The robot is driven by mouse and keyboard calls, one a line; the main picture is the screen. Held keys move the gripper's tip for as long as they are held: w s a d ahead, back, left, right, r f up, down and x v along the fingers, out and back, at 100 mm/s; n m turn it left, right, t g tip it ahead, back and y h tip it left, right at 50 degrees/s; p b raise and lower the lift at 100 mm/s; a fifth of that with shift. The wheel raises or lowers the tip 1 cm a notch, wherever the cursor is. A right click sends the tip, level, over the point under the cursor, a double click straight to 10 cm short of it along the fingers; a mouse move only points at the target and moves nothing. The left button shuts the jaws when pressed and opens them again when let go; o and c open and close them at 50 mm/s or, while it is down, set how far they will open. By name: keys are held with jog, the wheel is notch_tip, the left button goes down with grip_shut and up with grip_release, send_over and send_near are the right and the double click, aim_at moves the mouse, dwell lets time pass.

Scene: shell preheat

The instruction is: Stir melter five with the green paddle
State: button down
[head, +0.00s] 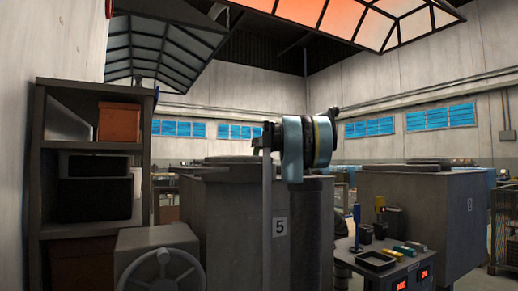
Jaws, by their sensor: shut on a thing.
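I cannot make out my gripper's fingers. The green paddle cannot be made out either.
A second grey vessel (418,220) stands at right. A handwheel (160,280) and a shelf (93,148) are at left.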

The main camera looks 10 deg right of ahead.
jog(key=s+a, duration=0.2)
jog(key=s, duration=0.1)
jog(key=shift+s+a, duration=0.15)
jog(key=shift+s, duration=0.05)
dwell(0.4)
jog(key=s+d, duration=0.2)
jog(key=s, duration=0.1)
jog(key=shift+s+d, duration=0.15)
jog(key=shift+d, duration=0.05)
dwell(0.3)
